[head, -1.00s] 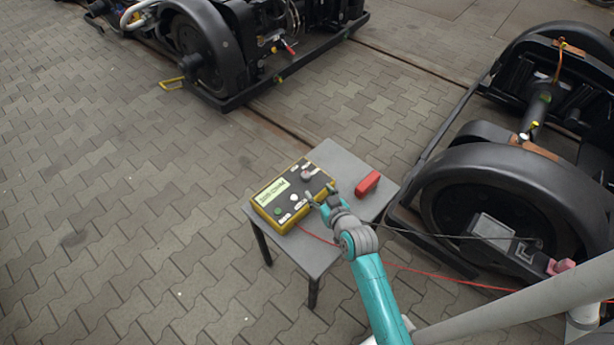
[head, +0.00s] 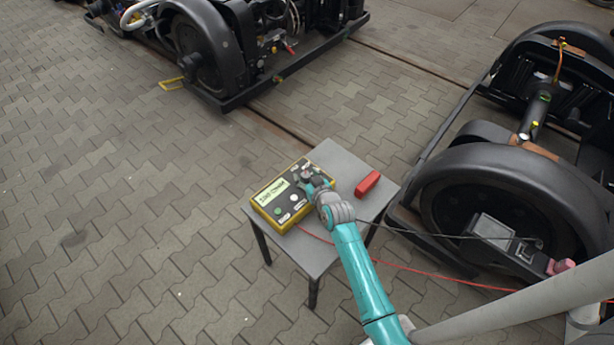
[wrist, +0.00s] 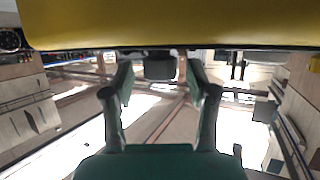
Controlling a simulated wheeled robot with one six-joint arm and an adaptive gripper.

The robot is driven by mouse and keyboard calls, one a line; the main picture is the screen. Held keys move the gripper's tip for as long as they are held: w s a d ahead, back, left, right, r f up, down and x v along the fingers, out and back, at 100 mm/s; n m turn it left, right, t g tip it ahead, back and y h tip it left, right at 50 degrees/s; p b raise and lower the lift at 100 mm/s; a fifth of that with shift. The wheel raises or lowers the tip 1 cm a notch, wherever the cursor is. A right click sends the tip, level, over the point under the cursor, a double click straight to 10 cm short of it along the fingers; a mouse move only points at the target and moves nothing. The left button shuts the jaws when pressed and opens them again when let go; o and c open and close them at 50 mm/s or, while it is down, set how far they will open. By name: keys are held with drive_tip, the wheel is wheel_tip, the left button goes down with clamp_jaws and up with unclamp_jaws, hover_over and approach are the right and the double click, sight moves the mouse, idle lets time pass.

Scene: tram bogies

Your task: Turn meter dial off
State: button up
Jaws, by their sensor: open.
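The yellow meter (head: 284,199) with a dark face, a pale display and round buttons sits on a small grey table (head: 349,166). My gripper (head: 308,178) is over the meter's upper right part, around where the dial is, and hides most of it. I cannot tell whether the fingers touch the dial. A yellow side of the meter (wrist: 170,25) fills the top of that view.
A red block-shaped object (head: 367,184) lies on the table to the right of my gripper. A red cable (head: 430,271) and a dark cable run right to a black wheeled bogie (head: 500,200). Another bogie (head: 205,50) stands at the upper left. Open paving lies left.

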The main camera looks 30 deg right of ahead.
clamp_jaws()
drive_tip(key=shift+d+n+y, duration=0.15)
drive_tip(key=shift+n+y, duration=0.65)
drive_tip(key=shift+y, duration=0.1)
drive_tip(key=shift+w+d+r+n+y, duration=0.1)
drive_tip(key=shift+n+y, duration=0.65)
drive_tip(key=shift+y, duration=0.1)
drive_tip(key=shift+d+n+y, duration=0.1)
drive_tip(key=shift+n+y, duration=0.65)
drive_tip(key=shift+y, duration=0.1)
drive_tip(key=shift+d+n+g+y, duration=0.1)
drive_tip(key=shift+n+g+y, duration=1)
drive_tip(key=shift+n+y, duration=1.2)
